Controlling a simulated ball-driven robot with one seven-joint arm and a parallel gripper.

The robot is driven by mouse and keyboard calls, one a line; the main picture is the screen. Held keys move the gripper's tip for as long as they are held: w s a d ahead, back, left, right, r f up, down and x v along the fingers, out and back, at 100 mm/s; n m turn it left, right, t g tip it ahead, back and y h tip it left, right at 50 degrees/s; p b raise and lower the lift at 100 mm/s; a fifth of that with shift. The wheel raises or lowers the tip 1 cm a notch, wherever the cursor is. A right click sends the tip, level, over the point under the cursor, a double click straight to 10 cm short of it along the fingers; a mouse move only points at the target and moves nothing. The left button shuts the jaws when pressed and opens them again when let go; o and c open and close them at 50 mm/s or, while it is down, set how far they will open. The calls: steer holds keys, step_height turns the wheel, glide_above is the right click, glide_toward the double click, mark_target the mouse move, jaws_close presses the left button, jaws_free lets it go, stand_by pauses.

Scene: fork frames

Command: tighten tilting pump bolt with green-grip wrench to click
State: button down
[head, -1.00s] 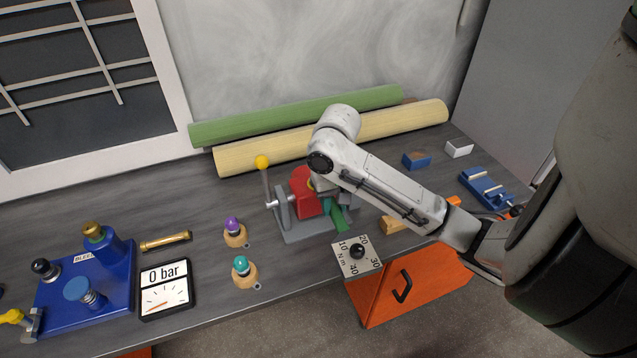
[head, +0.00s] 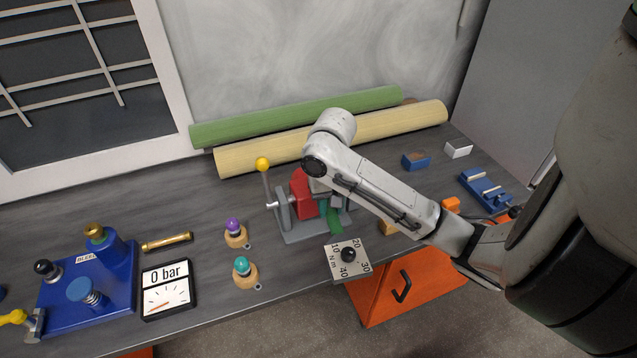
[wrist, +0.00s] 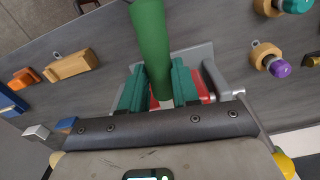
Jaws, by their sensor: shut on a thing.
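The red pump (head: 301,196) sits in a grey bracket (head: 284,215) with a yellow-knobbed lever (head: 263,165) on its left. My gripper (head: 330,207) is beside the pump, partly hidden by my arm. In the wrist view, its teal fingers (wrist: 158,95) are shut on the wrench's green grip (wrist: 150,40), which runs out of the top of the picture. The green grip also shows low at the bracket in the head view (head: 334,221). Red and grey pump parts show behind the fingers. The bolt and the wrench's head are hidden.
Purple (head: 234,226) and teal (head: 242,266) knobs stand to the left. Two long rolls (head: 300,117) lie behind. A wooden block (head: 388,229) is right of the pump.

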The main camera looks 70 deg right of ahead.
steer(key=shift+w+a+r+m+p, duration=0.1)
steer(key=shift+w+a+m+p, duration=0.15)
steer(key=shift+w+m+p, duration=0.35)
steer(key=shift+w+a+m+p, duration=0.25)
steer(key=shift+w+m+p, duration=0.25)
steer(key=shift+p, duration=0.1)
stand_by(0.6)
steer(key=shift+w+a+m+p, duration=0.3)
steer(key=shift+w+m+p, duration=0.6)
steer(key=shift+m, duration=0.2)
stand_by(0.5)
steer(key=shift+w+a+m, duration=0.1)
steer(key=shift+w+m, duration=1)
steer(key=shift+w, duration=0.05)
stand_by(0.6)
steer(key=shift+w+m, duration=1.2)
steer(key=shift+m, duration=0.1)
stand_by(0.6)
steer(key=shift+s+n, duration=0.6)
stand_by(0.4)
